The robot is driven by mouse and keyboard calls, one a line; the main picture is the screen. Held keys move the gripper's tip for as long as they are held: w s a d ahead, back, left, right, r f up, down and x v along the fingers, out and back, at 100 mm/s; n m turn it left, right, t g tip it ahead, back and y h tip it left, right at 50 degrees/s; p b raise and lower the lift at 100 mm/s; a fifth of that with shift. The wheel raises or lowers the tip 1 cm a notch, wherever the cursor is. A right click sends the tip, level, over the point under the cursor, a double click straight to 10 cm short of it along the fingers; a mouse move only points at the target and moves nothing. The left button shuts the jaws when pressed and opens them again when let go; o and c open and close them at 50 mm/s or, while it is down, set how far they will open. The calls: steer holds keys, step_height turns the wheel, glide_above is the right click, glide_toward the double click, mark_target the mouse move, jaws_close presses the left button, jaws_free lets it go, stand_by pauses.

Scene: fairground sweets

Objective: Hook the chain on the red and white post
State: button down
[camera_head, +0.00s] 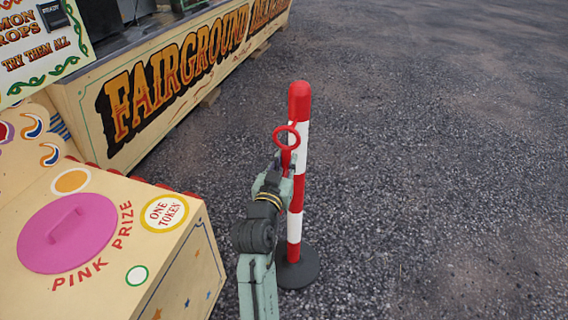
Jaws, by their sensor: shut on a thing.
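The red and white post (297,190) stands upright on a round dark base on the gravel, just right of the picture's middle. My gripper (286,162) is in front of the post's upper half, slightly to its left. It is shut on the stem of a red ring (286,136), which looks like the chain's end piece. The ring sticks up above the fingers and overlaps the post's left edge in the picture, below the post's red top. I cannot tell whether the ring touches the post. No chain links are visible; my arm may hide them.
A cream prize counter (186,262) with a pink lid (66,233) stands at the left, close to my arm. A stall with a painted fairground sign (180,80) runs along the back left. Open gravel (440,170) lies to the right.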

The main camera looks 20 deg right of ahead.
steer(key=w+d+f+b, duration=0.1)
steer(key=w+d+f, duration=0.1)
steer(key=w+d, duration=0.2)
steer(key=shift+w+f, duration=0.2)
steer(key=shift+w, duration=0.8)
stand_by(0.7)
steer(key=c, duration=1.4)
jaws_free()
